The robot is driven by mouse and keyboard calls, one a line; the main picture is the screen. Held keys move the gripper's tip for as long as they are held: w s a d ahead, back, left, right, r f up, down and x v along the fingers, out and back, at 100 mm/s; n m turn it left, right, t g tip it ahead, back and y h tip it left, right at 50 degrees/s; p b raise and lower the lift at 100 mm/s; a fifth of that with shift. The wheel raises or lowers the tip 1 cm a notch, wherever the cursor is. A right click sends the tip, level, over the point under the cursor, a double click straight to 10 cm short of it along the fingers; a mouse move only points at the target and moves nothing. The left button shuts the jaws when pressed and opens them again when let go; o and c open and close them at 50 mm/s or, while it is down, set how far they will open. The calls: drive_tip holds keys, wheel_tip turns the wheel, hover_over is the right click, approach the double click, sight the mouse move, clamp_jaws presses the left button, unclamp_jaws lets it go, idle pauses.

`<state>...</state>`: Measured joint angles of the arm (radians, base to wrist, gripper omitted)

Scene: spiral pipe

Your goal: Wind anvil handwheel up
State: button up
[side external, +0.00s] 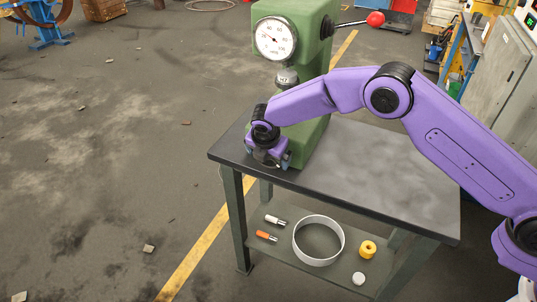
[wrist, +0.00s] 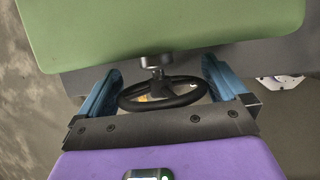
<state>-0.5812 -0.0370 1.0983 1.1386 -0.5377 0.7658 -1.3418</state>
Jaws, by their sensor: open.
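The green tester (side external: 303,110) stands on the dark-topped table, with a round dial gauge (side external: 277,39) and a metal spindle (side external: 287,78) below it. In the wrist view, the black handwheel (wrist: 172,98) sits on a short metal shaft (wrist: 154,66) coming from the green body (wrist: 160,25). My gripper (wrist: 162,68) is open, with one blue finger on each side of the handwheel. A gap shows at the left finger; whether the right finger touches the rim I cannot tell. In the side view, my gripper (side external: 270,158) is low at the tester's front and hides the handwheel.
A red-knobbed lever (side external: 374,19) sticks out from the tester's upper right. The tabletop (side external: 375,195) is bare to the right.

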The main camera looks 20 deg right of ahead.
drive_tip(key=c, duration=0.6)
drive_tip(key=shift+t+y, duration=0.4)
drive_tip(key=o, duration=0.6)
drive_tip(key=v, duration=1.7)
drive_tip(key=shift+s+r, duration=0.15)
drive_tip(key=shift+s, duration=0.15)
